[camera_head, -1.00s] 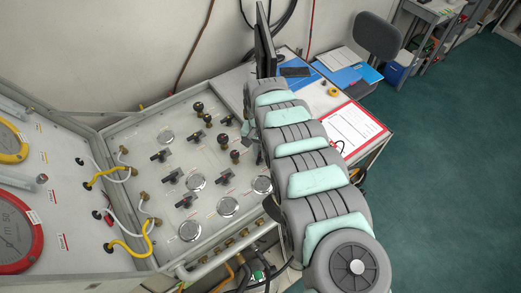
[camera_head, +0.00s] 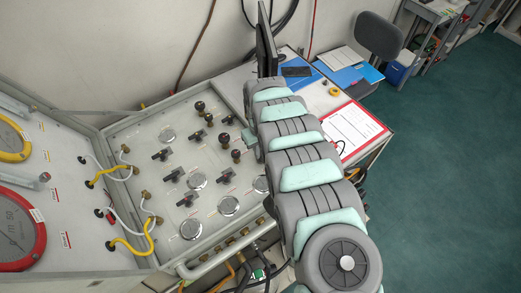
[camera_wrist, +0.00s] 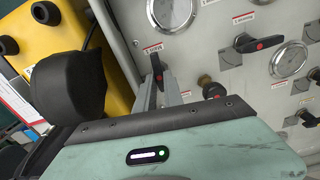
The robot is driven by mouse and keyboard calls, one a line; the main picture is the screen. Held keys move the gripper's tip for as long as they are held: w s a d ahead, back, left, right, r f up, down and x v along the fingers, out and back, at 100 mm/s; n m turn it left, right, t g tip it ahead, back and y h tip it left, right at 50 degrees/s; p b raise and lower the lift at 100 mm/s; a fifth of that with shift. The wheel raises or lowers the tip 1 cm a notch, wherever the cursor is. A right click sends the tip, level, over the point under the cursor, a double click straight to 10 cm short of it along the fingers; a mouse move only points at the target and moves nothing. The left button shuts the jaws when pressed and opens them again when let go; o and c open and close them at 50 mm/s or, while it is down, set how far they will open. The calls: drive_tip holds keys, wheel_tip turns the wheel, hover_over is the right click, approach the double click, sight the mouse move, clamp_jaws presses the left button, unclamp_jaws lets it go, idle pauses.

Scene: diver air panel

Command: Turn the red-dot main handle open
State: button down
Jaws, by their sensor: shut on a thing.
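In the wrist view, a black lever handle with a red dot (camera_wrist: 157,72) stands on the grey panel beside a pressure gauge. My gripper (camera_wrist: 162,88) is at this handle, its fingers shut on it; the housing hides part of the grip. The lever looks nearly upright in this view. Another black handle with a red dot (camera_wrist: 258,43) lies crosswise to the right, and a dark knob with a red mark (camera_wrist: 213,90) is nearer. In the head view, my arm hides the gripper and the held handle.
The air panel (camera_head: 150,125) carries several levers, dark round knobs (camera_head: 224,139) and gauges (camera_head: 191,229). A yellow case (camera_wrist: 60,45) is close beside the gripper in the wrist view. Hoses and a pipe (camera_head: 205,262) run along the panel's front edge. A monitor (camera_head: 266,48) stands behind my arm.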

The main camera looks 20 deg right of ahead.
drive_tip(key=shift+n, duration=0.4)
drive_tip(key=c, duration=1.5)
unclamp_jaws()
drive_tip(key=shift+o, duration=0.2)
drive_tip(key=shift+r, duration=0.1)
wheel_tip(320, 180, up, 11)
drive_tip(key=shift+f, duration=0.2)
